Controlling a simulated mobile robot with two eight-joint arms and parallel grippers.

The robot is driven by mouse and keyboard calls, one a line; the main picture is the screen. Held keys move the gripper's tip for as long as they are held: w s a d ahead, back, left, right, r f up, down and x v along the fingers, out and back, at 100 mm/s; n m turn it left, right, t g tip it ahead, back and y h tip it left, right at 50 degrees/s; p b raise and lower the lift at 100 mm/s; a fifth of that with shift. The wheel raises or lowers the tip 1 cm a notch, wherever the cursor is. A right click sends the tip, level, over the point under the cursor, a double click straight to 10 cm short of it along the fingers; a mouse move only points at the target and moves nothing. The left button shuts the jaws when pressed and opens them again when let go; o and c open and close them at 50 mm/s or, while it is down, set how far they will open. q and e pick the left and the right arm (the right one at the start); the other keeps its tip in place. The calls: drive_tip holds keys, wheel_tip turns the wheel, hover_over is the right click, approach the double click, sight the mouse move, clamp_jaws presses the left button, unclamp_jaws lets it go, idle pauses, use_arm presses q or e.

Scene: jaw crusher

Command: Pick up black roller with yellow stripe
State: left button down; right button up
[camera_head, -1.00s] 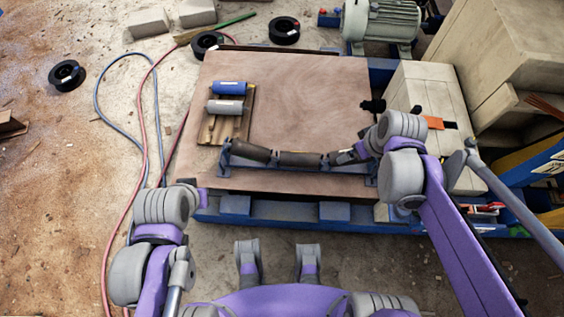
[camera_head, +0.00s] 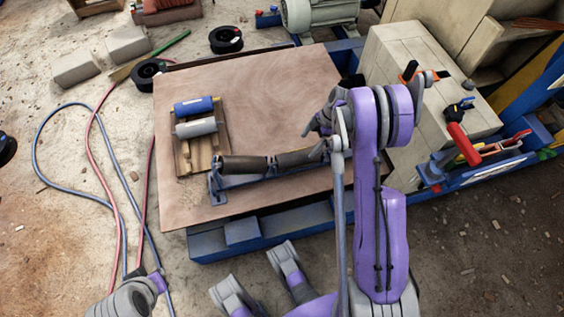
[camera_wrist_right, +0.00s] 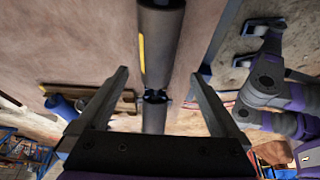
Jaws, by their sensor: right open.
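The black roller with a yellow stripe (camera_wrist_right: 162,45) shows in the right wrist view, the stripe running along its left side. In the head view it appears to be the dark middle roller (camera_head: 296,158) on the blue bracket; no stripe shows there. A second dark roller (camera_wrist_right: 154,118) lies in line with it, end to end; it also shows in the head view (camera_head: 243,164). My right gripper (camera_wrist_right: 160,74) is open, its fingers on either side of the roller line, holding nothing. In the head view my right wrist hides the bracket's right end. My left gripper (camera_head: 150,280) barely shows at lower left; its jaws cannot be made out.
A blue roller (camera_head: 193,106) and a grey roller (camera_head: 196,127) lie on a wooden pallet (camera_head: 187,163) on the brown board (camera_head: 265,95). A beige block structure (camera_head: 400,60) stands at right. Hoses (camera_head: 112,170) cross the floor at left.

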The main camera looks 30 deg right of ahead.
sight(301, 154)
drive_tip(key=shift+x, duration=0.8)
drive_tip(key=x, duration=0.2)
drive_tip(key=b+x, duration=0.1)
drive_tip(key=shift+f, duration=0.45)
drive_tip(key=b+x, duration=0.2)
drive_tip(key=x, duration=0.4)
drive_tip(key=shift+w+d, duration=0.15)
drive_tip(key=shift+r, duration=0.1)
clamp_jaws()
